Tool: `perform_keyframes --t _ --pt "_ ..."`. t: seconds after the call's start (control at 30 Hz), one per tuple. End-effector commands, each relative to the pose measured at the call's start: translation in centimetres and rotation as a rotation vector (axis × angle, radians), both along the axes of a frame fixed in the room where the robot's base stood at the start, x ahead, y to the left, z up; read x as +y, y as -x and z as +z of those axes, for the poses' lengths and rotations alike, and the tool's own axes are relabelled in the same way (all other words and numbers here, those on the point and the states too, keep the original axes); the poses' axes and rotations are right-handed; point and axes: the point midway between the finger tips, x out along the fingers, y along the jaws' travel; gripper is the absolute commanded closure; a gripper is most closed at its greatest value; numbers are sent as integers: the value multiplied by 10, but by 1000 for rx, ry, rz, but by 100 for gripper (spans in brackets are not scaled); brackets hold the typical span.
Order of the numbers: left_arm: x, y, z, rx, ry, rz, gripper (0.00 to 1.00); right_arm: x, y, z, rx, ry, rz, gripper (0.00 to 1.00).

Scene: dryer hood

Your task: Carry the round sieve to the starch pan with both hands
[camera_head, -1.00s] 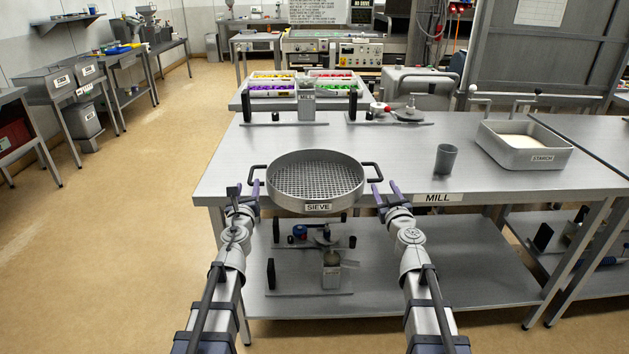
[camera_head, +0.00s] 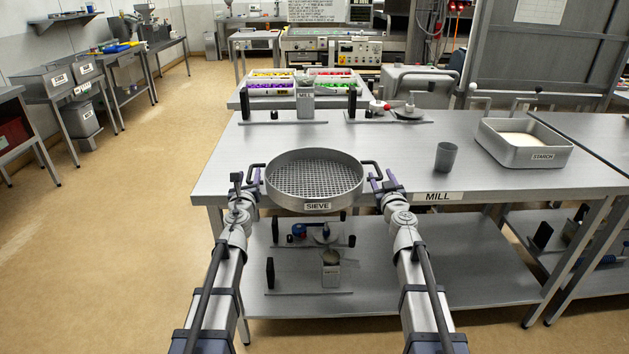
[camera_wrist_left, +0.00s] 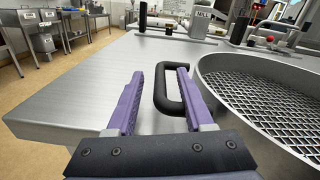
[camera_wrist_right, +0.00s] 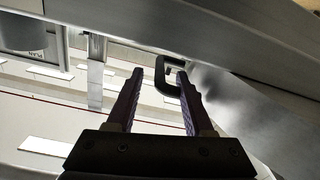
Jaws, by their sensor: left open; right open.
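The round sieve (camera_head: 314,180) is a grey metal ring with a mesh bottom and a black handle on each side, at the table's front edge. My left gripper (camera_head: 248,180) is open at its left handle. In the left wrist view the left handle (camera_wrist_left: 163,92) lies between my open fingers (camera_wrist_left: 160,75). My right gripper (camera_head: 380,180) is open at the right handle; in the right wrist view that handle (camera_wrist_right: 160,75) shows by the tips of my open fingers (camera_wrist_right: 160,72), nearer the right one. The starch pan (camera_head: 524,153), a grey square tray holding white starch, stands on the table to the right.
A grey cup (camera_head: 446,157) stands between the sieve and the pan. Bar-mounted fixtures (camera_head: 300,118) stand along the table's back edge. The table top (camera_head: 420,185) is otherwise clear between sieve and pan. A lower shelf (camera_head: 430,265) holds more fixtures.

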Motion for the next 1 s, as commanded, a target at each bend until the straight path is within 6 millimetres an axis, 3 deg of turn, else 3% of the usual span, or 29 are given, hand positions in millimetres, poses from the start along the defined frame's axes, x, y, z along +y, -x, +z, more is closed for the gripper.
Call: perform_keyframes --t 0.03,0.17,0.47,0.93,1.0 --pt "1 -12 0 0 0 0 48 1 -12 0 0 0 0 48" --pt "2 -24 0 0 0 0 48 1 -24 0 0 0 0 48" --pt "2 -26 0 0 0 -1 48 2 -26 0 0 0 -1 48" --pt "2 -26 0 0 0 -1 98 2 -26 0 0 0 0 98" --pt "2 -26 0 0 0 0 100 2 -26 0 0 0 0 100"
